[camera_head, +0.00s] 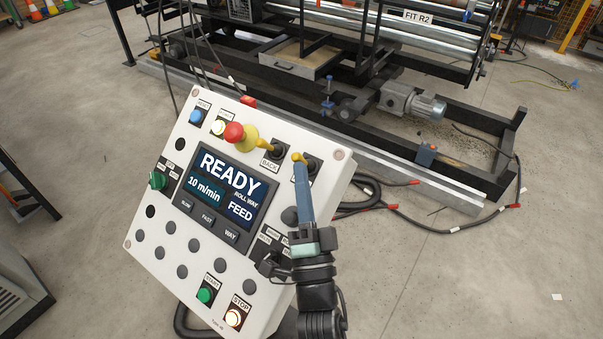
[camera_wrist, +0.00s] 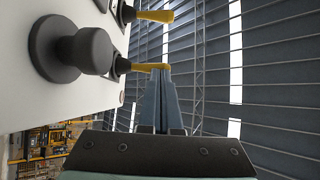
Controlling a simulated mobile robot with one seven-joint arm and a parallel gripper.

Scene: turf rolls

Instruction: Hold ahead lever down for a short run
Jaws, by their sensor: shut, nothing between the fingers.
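The white control panel (camera_head: 150,210) stands tilted in the head view. It carries two yellow-tipped levers at its upper right. The left one (camera_head: 265,147) is marked BACK. The right one (camera_head: 298,157) has its label mostly hidden behind my gripper, so I cannot read it. My gripper (camera_head: 301,170) is shut and empty, with its blue-grey fingertips at the right lever's tip. In the wrist view the fingertips (camera_wrist: 161,72) meet the end of this yellow lever (camera_wrist: 146,67). They look in contact, but I cannot tell if they press it. The screen (camera_head: 222,190) reads READY, 10 m/min, ROLL WAY, FEED.
A red mushroom button (camera_head: 234,132) stands left of the BACK lever. A dark round knob (camera_wrist: 90,50) juts from the panel near my fingers. START (camera_head: 205,296) and STOP (camera_head: 233,317) buttons are low on the panel. The roller machine (camera_head: 370,100) stands behind, with cables on the floor.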

